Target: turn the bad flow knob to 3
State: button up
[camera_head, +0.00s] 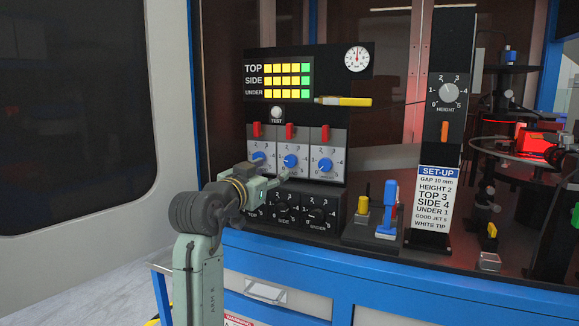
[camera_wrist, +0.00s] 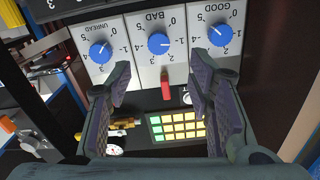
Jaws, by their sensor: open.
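The bad flow knob (camera_wrist: 158,41) is the blue middle dial on a white panel marked BAD, seen upside down in the wrist view. Its white pointer appears to aim near 1. In the head view this knob (camera_head: 290,161) is the middle of three blue knobs. My gripper (camera_wrist: 160,76) is open and empty, its two fingers spread to either side below the knob in the picture, apart from it. In the head view my gripper (camera_head: 281,176) is just below and left of the bad knob.
The unread knob (camera_wrist: 100,52) and good knob (camera_wrist: 219,36) flank it closely. A red switch (camera_wrist: 166,88) sits on the bad panel, between my fingers in the wrist picture. Black side dials (camera_head: 283,212) lie below. A set-up card (camera_head: 433,197) stands right.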

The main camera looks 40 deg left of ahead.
aim_at(289, 162)
jog(key=p+x, duration=0.3)
jog(key=x, duration=0.7)
jog(key=shift+w, duration=0.25)
grip_shut()
